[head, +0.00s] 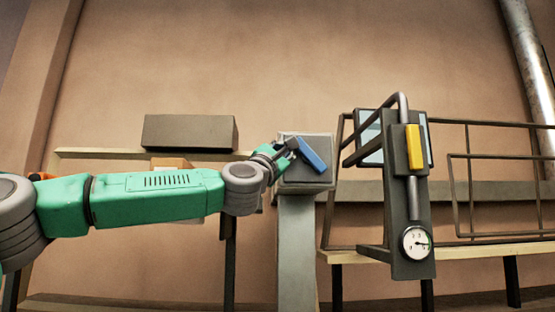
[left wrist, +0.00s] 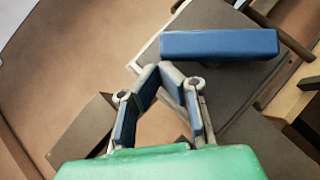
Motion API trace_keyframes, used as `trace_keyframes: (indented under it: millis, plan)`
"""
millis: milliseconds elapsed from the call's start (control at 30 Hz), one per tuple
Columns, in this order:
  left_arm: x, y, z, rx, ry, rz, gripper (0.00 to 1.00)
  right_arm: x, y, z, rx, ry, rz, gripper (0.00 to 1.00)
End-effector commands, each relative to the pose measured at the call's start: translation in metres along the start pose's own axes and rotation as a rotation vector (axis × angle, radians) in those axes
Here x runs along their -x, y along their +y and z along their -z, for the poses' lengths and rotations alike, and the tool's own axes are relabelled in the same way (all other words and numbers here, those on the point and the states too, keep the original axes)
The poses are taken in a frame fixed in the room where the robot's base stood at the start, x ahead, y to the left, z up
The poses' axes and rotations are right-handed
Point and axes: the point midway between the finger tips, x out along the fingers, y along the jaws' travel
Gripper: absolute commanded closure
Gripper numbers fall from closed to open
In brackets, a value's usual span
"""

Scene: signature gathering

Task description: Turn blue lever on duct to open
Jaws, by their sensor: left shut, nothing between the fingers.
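The blue lever (head: 312,155) is mounted on the grey box-topped duct (head: 297,240) near the middle of the head view. The lever slants down to the right there. In the left wrist view the blue lever (left wrist: 220,44) lies across the top right, just beyond my fingertips. My left gripper (head: 284,150) is at the left end of the lever, and its fingers (left wrist: 160,72) are closed together with nothing between them. The fingertips look close to the lever's near end; I cannot tell whether they touch it. My right gripper is not in view.
A dark panel with a yellow handle (head: 414,147) and a round gauge (head: 416,243) stands right of the duct. A dark box (head: 190,132) rests on a shelf behind my left arm. Metal rails and a wooden bench (head: 480,251) are at right.

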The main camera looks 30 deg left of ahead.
Motion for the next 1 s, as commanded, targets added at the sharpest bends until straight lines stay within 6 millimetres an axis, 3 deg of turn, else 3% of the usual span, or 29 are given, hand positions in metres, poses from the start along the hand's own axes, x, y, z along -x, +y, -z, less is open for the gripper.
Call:
trace_keyframes:
  millis: [400, 1000]
  plan:
    - [-0.011, 0.009, -0.010, -0.059, -0.004, 0.061, 1.00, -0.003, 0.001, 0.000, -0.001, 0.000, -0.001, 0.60]
    - [-0.017, 0.004, -0.017, -0.094, -0.002, 0.094, 1.00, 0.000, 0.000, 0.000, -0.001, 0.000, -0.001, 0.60]
